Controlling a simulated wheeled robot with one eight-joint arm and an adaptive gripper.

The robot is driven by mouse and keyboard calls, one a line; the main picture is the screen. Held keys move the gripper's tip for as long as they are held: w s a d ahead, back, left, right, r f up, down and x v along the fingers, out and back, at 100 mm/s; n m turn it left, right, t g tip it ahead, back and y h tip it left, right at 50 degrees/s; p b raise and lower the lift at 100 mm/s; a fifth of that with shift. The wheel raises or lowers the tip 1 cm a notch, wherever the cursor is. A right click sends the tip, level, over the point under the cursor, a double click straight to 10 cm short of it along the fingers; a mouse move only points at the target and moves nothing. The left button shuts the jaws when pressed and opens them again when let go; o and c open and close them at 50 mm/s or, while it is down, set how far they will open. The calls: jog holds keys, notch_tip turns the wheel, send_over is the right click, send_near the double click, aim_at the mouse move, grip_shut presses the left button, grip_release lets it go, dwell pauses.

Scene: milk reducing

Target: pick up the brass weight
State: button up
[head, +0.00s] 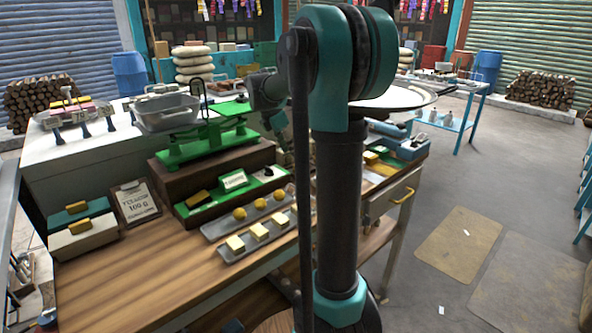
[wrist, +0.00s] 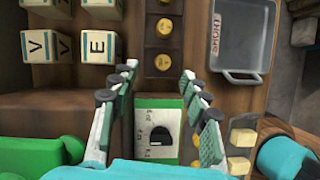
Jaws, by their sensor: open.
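In the wrist view, several round brass-coloured weights (wrist: 163,28) stand in a row on a dark wooden strip, and the nearest one (wrist: 159,62) lies just ahead of the gap between my fingertips. My gripper (wrist: 159,72) is open, with its green-padded fingers spread and nothing held. A white card with a black shape (wrist: 162,139) shows between the fingers. In the head view, my gripper (head: 285,150) is above the right end of the green stand, partly hidden by my arm. Round yellow pieces (head: 239,213) sit on a grey tray; I cannot tell which piece is the task's weight.
In the wrist view, lettered blocks (wrist: 99,45) are left and a grey tray marked SHORT (wrist: 240,84) is right. The counter's front left is clear.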

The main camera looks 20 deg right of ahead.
aim_at(295, 165)
jog(key=shift+s+x, duration=0.15)
jog(key=shift+x, duration=1.35)
jog(key=shift+s+x, duration=0.1)
jog(key=shift+x, duration=1.45)
jog(key=shift+a, duration=0.1)
grip_shut()
